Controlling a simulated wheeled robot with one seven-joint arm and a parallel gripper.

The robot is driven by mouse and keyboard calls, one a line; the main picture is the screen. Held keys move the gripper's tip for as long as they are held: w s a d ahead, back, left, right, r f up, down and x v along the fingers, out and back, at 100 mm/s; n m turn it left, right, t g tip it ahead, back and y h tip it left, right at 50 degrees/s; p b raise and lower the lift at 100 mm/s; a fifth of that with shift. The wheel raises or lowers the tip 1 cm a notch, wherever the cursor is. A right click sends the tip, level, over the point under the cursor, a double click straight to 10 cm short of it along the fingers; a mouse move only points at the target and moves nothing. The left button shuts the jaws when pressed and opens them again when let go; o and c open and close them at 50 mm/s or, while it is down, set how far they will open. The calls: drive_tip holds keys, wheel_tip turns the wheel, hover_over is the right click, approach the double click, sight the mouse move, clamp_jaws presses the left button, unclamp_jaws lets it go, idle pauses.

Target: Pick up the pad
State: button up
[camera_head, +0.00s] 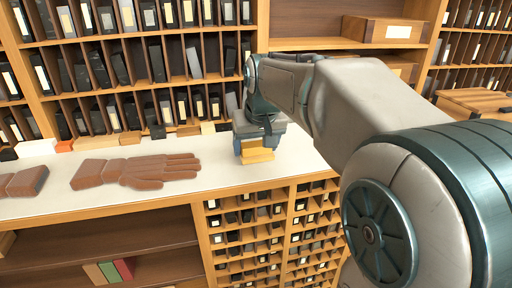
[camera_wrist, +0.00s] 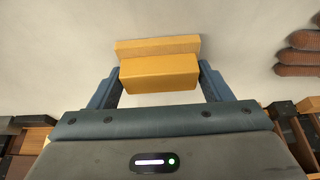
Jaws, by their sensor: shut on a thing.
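The pad appears to be a yellow-orange block, seen in the head view (camera_head: 257,155) and in the wrist view (camera_wrist: 160,74). It has a nearer raised part and a wider, paler strip behind it; I cannot tell if these are one piece. My gripper (camera_head: 256,144) points down over the white counter and is shut on the pad, with one blue finger on each side in the wrist view (camera_wrist: 159,82). The pad is at or just above the counter; I cannot tell if it touches.
A brown wooden hand (camera_head: 140,171) lies on the white counter (camera_head: 224,177) to the left, with another brown piece (camera_head: 22,182) at the far left. Small blocks (camera_head: 85,143) line the counter's back edge below shelves of dark upright type pieces. The counter around the pad is clear.

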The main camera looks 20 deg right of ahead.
sight(256, 143)
drive_tip(key=shift+r, duration=0.65)
wheel_tip(256, 143, up, 2)
drive_tip(key=shift+r, duration=0.25)
drive_tip(key=s+d+r, duration=0.1)
drive_tip(key=d+r, duration=0.2)
drive_tip(key=d, duration=0.2)
drive_tip(key=d+r+b, duration=0.1)
drive_tip(key=d+r, duration=0.3)
drive_tip(key=d, duration=0.2)
drive_tip(key=shift+s+d, duration=0.3)
drive_tip(key=shift+s, duration=0.1)
drive_tip(key=shift+o, duration=0.9)
